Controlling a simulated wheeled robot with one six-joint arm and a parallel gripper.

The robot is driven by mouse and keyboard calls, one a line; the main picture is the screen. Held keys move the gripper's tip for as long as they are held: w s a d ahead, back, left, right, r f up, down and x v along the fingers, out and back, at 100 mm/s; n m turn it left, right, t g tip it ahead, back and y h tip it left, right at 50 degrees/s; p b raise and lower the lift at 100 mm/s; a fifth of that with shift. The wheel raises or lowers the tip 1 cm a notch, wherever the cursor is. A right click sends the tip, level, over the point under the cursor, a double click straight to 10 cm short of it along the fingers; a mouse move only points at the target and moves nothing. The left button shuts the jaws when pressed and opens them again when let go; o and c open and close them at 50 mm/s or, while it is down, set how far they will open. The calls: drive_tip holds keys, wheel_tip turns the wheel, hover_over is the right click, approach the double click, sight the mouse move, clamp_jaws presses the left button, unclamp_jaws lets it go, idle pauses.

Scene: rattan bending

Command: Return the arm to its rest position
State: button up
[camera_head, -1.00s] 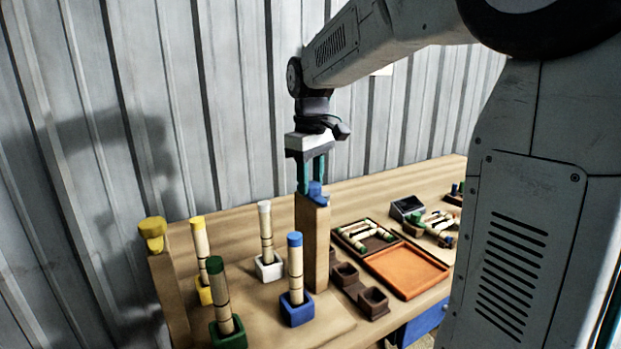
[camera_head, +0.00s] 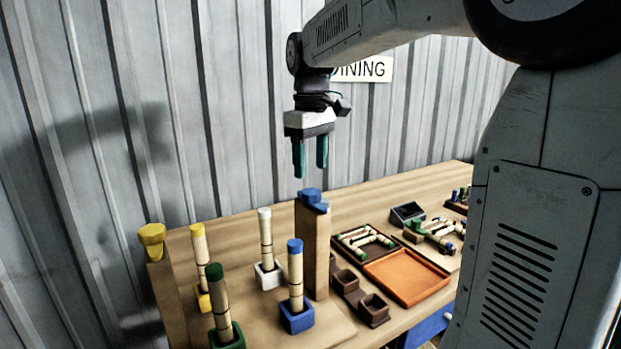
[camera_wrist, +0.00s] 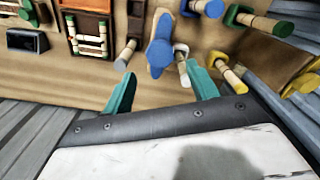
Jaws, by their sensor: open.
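My gripper (camera_head: 311,160) hangs from the arm with its two teal fingers pointing down, apart and empty. It is above a wooden post (camera_head: 314,250) with a blue piece (camera_head: 313,197) on top, and a clear gap shows between fingertips and piece. In the wrist view the open fingers of my gripper (camera_wrist: 162,92) frame the blue piece (camera_wrist: 158,55) from above. The arm reaches in from the upper right in the head view.
Rattan sticks with yellow (camera_head: 201,255), green (camera_head: 219,303), white (camera_head: 266,238) and blue (camera_head: 296,275) tops stand in coloured sockets. A second post with a yellow piece (camera_head: 152,237) stands at left. An orange tray (camera_head: 405,277) lies right. A corrugated wall (camera_head: 230,110) rises behind.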

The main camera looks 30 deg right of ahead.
drive_tip(key=shift+r, duration=1.15)
drive_tip(key=f, duration=0.1)
drive_tip(key=s+f+m, duration=0.2)
drive_tip(key=shift+s+a+f, duration=0.1)
drive_tip(key=shift+a+f, duration=0.2)
drive_tip(key=s+a+f, duration=0.2)
drive_tip(key=s+f, duration=0.1)
drive_tip(key=s, duration=0.5)
drive_tip(key=s+a+f+m+t, duration=0.1)
drive_tip(key=s+a+f, duration=0.2)
drive_tip(key=s, duration=0.5)
drive_tip(key=s+a+f+m, duration=0.1)
drive_tip(key=s+a+f, duration=0.2)
drive_tip(key=s, duration=0.5)
drive_tip(key=shift+f, duration=0.55)
